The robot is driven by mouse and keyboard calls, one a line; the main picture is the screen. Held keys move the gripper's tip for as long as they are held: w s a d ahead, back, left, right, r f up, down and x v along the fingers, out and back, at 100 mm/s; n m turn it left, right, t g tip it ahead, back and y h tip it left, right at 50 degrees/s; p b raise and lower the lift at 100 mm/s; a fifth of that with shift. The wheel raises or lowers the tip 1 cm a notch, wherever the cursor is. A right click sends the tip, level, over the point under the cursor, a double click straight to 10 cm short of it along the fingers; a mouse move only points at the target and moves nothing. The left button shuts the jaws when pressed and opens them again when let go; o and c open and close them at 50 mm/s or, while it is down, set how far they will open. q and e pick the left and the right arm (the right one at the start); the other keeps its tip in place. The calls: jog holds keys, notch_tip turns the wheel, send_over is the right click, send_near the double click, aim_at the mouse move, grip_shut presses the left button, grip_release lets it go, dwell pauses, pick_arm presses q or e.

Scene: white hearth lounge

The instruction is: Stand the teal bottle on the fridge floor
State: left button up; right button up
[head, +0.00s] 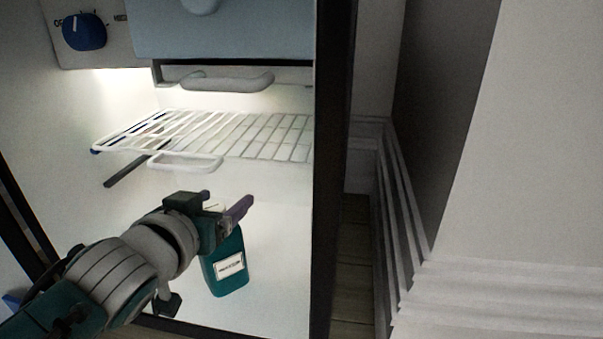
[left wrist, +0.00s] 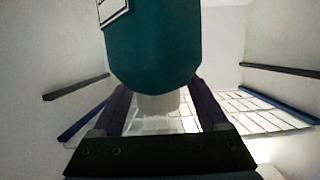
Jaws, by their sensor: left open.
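The teal bottle (head: 229,274) is upright, with a white label facing me, low inside the open fridge. Its base appears to rest on the white fridge floor (head: 280,305). My left gripper (head: 225,204) is open at the top of the bottle, which it partly hides. In the left wrist view, the teal bottle (left wrist: 153,45) shows its shoulder close up. Its pale neck lies between the two purple fingers of my left gripper (left wrist: 160,98). I cannot tell whether a finger touches it. My right gripper is not in view.
A white wire shelf (head: 250,138) spans the fridge above my gripper. A drawer with a grey handle (head: 228,82) is above that. A blue round object (head: 84,32) is at the upper left. The dark fridge edge (head: 330,170) bounds the right; floor beside the bottle is clear.

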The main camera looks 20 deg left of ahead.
pick_arm(q)
jog(key=s+d+r+m+g+h+p, duration=0.1)
jog(key=s+d+r+g+p, duration=0.1)
jog(key=s, duration=0.6)
jog(key=s+d+r+m+g+h+p, duration=0.1)
jog(key=s+d+g, duration=0.3)
jog(key=s, duration=0.5)
jog(key=s+d+r+m+g+h+p, duration=0.1)
jog(key=s+d+r+m+g+p, duration=0.1)
jog(key=s, duration=0.7)
jog(key=d+r+g+p, duration=0.1)
jog(key=g, duration=0.1)
jog(key=shift+d+m+g+p, duration=0.3)
jog(key=shift+d+m+p, duration=0.05)
jog(key=shift+m+p, duration=0.05)
jog(key=shift+r, duration=0.1)
